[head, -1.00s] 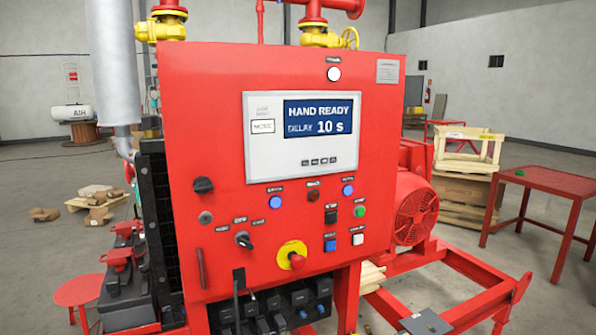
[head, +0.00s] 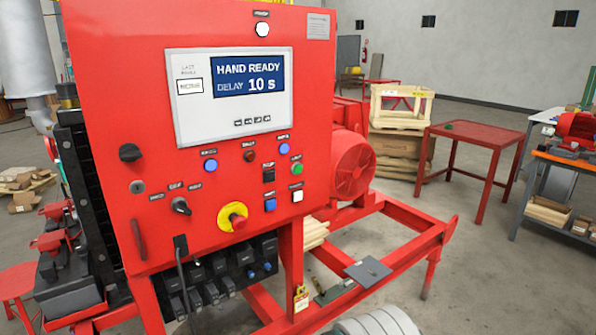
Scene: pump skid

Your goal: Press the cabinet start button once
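The red control cabinet (head: 105,90) fills the left and middle of the head view. Its screen (head: 248,77) reads HAND READY, DELAY 10 s. A green round button (head: 297,169) sits at the right of the lower panel, above a white square button (head: 297,196). Its label is too small to read, so I cannot confirm that it is the start button. Blue buttons (head: 210,165), a dark red one (head: 249,156) and a black switch (head: 268,176) are also on the panel. My gripper is not in view.
A red mushroom knob on a yellow ring (head: 232,217) and a black selector (head: 181,206) stick out from the panel. Red skid rails (head: 395,255) extend at the lower right.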

